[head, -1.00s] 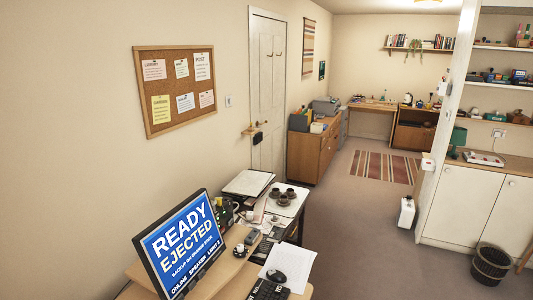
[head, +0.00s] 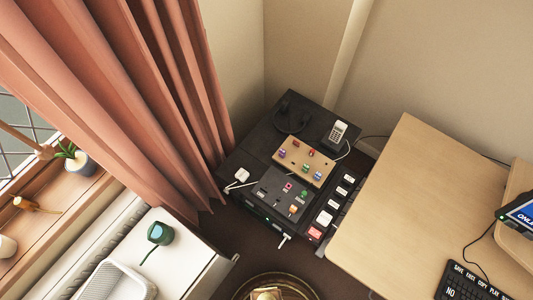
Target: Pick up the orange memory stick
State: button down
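A small orange piece (head: 293,209), which looks like the orange memory stick, stands at the front of a dark grey panel (head: 268,197) on a black cabinet. Pink and green pieces sit near it on the same panel. It is too small to tell whether it is plugged in. My gripper is not in view.
Behind the panel a wooden board (head: 290,166) holds several small coloured pieces. A cordless phone (head: 337,131) stands at the back. A round brass-rimmed thing (head: 236,287) is below.

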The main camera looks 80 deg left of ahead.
aim_at(293, 209)
jog(key=u, duration=2.6)
